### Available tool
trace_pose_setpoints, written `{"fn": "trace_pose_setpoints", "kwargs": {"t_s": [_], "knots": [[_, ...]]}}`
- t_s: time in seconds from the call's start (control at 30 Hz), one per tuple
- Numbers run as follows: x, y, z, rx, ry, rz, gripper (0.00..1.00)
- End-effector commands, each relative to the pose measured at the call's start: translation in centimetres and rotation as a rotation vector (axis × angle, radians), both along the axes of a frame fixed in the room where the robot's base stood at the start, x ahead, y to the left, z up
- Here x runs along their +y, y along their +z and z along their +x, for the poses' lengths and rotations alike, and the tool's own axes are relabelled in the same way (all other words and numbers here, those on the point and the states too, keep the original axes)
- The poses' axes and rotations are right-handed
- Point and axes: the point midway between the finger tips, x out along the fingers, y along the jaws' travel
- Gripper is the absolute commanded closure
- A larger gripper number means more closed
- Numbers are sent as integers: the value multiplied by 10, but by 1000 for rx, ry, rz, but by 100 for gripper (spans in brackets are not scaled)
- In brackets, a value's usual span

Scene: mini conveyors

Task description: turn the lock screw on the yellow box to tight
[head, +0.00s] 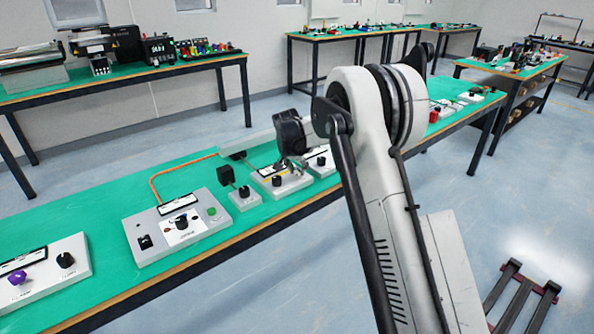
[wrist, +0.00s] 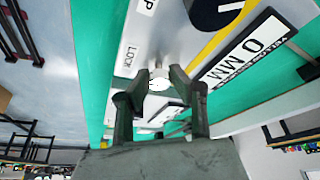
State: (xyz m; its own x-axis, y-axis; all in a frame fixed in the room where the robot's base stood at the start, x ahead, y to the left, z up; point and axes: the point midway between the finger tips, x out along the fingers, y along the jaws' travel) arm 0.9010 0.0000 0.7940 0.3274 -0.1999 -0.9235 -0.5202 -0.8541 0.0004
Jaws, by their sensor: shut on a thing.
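The yellow box is a pale grey unit with a yellow stripe, seen close in the wrist view (wrist: 148,32). In the head view the box (head: 292,187) stands on the green bench, partly hidden by my gripper (head: 290,165). Its top carries a LOCK label, a black knob and a white "0 MM" readout (wrist: 250,47). The small pale lock screw (wrist: 158,83) sits beside the LOCK label. My gripper (wrist: 160,88) is shut on the screw, with one dark finger on each side. The fingers hide the screw's sides, and I cannot tell its turn angle.
A small box with a black knob (head: 243,197) and a larger control box with a green button (head: 180,228) stand left of it. Another knob box (head: 321,162) is close on the right. The green bench (head: 110,205) has bare room at the left.

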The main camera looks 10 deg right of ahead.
Motion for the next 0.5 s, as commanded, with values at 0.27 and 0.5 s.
{"fn": "trace_pose_setpoints", "kwargs": {"t_s": [0.27, 0.5], "knots": [[1, -1, 0, 1, -139, 0, 100], [1, 0, -1, 2, -189, 0, 100]]}}
